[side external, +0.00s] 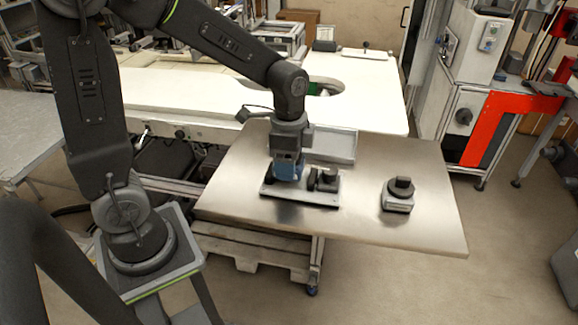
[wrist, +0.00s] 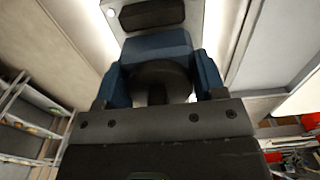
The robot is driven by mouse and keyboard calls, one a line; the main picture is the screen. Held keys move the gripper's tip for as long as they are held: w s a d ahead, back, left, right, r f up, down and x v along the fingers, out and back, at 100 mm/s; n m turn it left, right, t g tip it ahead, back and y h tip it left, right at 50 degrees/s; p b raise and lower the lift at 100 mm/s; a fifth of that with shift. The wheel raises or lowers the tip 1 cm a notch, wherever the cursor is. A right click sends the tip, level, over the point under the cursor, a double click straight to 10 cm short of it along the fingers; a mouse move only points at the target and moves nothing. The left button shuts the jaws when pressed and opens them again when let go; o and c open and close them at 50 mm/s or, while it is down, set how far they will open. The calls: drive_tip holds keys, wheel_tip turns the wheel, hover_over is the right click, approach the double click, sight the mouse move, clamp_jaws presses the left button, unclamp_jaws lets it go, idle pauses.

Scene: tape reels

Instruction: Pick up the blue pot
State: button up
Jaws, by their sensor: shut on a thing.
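My gripper (side external: 287,160) points straight down over the left part of a dark tray (side external: 318,202) on the metal table. The blue pot (side external: 285,172) shows as a blue patch at its jaws, directly left of some black parts on the tray. The gripper is shut on it. I cannot tell whether the pot touches the tray or is just above it. In the wrist view, blue surfaces (wrist: 158,43) show beyond the gripper's dark body, around a dark rounded part. The fingertips are not clearly visible there.
Black cylindrical parts (side external: 327,180) stand on the tray just right of the gripper. A dark knobbed block (side external: 398,194) sits apart on the right of the metal table (side external: 425,220). A grey flat box (side external: 335,146) lies behind the gripper. The table's front right is clear.

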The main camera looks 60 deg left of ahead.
drive_tip(key=shift+w+r, duration=0.1)
drive_tip(key=shift+r, duration=0.85)
drive_tip(key=s+a+r, duration=0.5)
drive_tip(key=a+r, duration=0.1)
drive_tip(key=a, duration=0.4)
drive_tip(key=w+a, duration=0.3)
drive_tip(key=w, duration=0.4)
drive_tip(key=w+a, duration=0.3)
drive_tip(key=w, duration=0.5)
hover_over(330, 145)
drive_tip(key=f, duration=0.6)
drive_tip(key=shift+s+a+f, duration=0.1)
drive_tip(key=shift+a+f, duration=0.1)
drive_tip(key=shift+f, duration=0.05)
drive_tip(key=shift+d+f, duration=0.1)
drive_tip(key=shift+d, duration=0.05)
drive_tip(key=shift+f, duration=1.95)
